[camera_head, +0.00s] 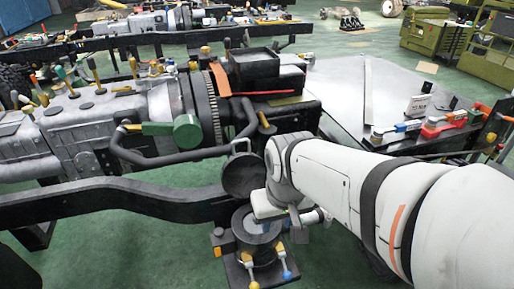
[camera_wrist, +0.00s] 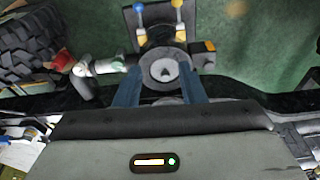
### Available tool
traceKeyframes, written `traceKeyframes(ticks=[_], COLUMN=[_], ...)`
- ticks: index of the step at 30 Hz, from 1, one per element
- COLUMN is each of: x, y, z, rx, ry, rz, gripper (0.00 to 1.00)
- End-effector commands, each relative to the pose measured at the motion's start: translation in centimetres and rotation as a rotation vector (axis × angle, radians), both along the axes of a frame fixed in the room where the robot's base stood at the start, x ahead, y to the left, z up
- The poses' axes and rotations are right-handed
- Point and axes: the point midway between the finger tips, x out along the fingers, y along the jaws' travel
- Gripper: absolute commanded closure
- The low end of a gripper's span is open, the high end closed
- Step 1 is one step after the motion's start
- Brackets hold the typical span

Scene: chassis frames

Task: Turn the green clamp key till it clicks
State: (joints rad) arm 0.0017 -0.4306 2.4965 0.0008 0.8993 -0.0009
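A green cylinder with a flat green arm (camera_head: 186,131) sits on the side of the grey engine in the head view. I cannot tell whether it is the clamp key. It is not in the wrist view. My gripper (camera_wrist: 162,78) has its two blue-grey fingers spread apart, pointing at a black post with a round grey top (camera_wrist: 162,71). The top lies between the fingers; contact is not clear. The same post (camera_head: 257,228) stands below my wrist in the head view, where my fingers are hard to make out.
Blue and yellow levers (camera_head: 286,266) stick out at the post's foot. A black chassis rail (camera_head: 110,198) runs left of it, with a round black plate (camera_head: 243,175) just above. A grey sheet-metal table (camera_head: 345,95) with coloured tools lies behind my arm. Green floor is open at front left.

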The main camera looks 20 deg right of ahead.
Motion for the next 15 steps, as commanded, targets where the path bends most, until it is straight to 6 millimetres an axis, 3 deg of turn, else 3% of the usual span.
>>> traceKeyframes(ticks=[4, 7, 15], x=[0.7, 2.5, 9.4], y=[-0.4, -1.5, -8.2], z=[-0.6, -2.1, -8.3], rx=[-0.006, -0.02, -0.049], ry=[0.01, 0.035, 0.131], rz=[0.017, 0.083, 0.335], gripper=[0.51, 0.48, 0.48])
